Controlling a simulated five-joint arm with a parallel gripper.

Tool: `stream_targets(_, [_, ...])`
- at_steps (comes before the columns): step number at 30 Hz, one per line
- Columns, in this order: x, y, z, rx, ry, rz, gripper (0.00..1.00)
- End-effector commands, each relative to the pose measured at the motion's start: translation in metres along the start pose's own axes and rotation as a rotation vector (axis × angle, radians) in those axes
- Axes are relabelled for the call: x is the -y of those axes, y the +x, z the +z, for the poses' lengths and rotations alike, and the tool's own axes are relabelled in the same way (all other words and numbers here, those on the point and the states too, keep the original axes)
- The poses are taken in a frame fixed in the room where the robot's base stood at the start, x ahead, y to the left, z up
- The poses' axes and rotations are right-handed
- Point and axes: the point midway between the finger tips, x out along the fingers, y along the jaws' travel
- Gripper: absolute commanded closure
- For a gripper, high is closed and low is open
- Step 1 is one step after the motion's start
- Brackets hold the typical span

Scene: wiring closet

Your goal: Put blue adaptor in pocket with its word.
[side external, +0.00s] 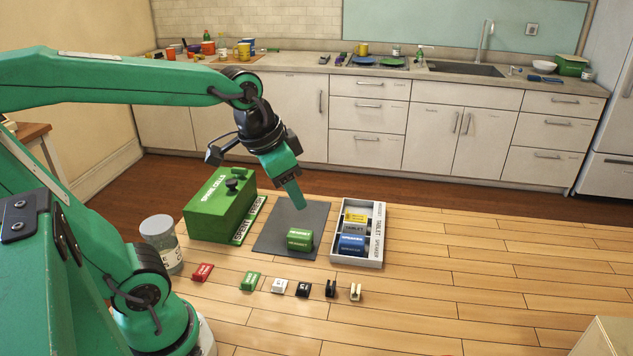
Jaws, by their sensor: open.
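The blue adaptor (351,244) sits in the front pocket of the pale grey tray (375,250), its white lettering seeming to read SPEAKER. A yellow adaptor (355,217) lies in the back pocket. A green adaptor (300,239) with small white lettering stands on the dark mat (276,236), left of the tray. My gripper (298,205) is open and empty, pointing down above the mat, just above and behind the green adaptor. Its far finger is hidden.
A green SPARE CELLS box (215,214) with a black knob stands left of the mat. Several small red, green, white, black and cream pieces (278,286) lie in a row in front. The floor to the right is clear.

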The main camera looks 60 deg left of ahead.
Motion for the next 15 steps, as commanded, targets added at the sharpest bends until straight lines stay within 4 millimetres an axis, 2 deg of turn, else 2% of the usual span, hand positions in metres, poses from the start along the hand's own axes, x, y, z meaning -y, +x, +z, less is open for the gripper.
stream_targets(7, [-0.011,-0.012,0.035,-0.082,-0.123,-0.004,0.55])
stream_targets(15, [-0.015,-0.014,0.05,-0.113,-0.18,-0.002,0.55])
